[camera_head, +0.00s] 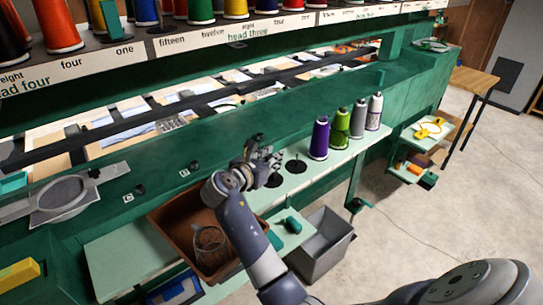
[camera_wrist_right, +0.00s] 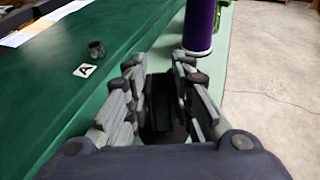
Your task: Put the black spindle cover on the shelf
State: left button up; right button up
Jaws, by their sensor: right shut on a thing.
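My right gripper (camera_head: 264,160) is over the near end of the pale green shelf (camera_head: 322,158), close to the green machine wall. In the right wrist view the gripper (camera_wrist_right: 160,75) has its fingers around a dark thing (camera_wrist_right: 163,118), which looks like the black spindle cover; the fingers and shadow hide much of it. I cannot tell whether it touches the shelf. A black round spindle base (camera_head: 295,166) shows bare on the shelf, with another (camera_head: 275,181) beside the gripper. My left gripper is not in view.
Purple (camera_head: 319,139), green (camera_head: 341,127) and other thread cones stand farther along the shelf. A brown bin (camera_head: 165,222) and a grey bin (camera_head: 325,245) are below. Small black knobs (camera_head: 194,165) sit on the green ledge. Open floor lies to the right.

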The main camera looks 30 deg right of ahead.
jog(key=shift+f, duration=0.35)
dwell(0.3)
jog(key=o, duration=0.8)
jog(key=shift+o, duration=0.2)
jog(key=shift+r, duration=0.1)
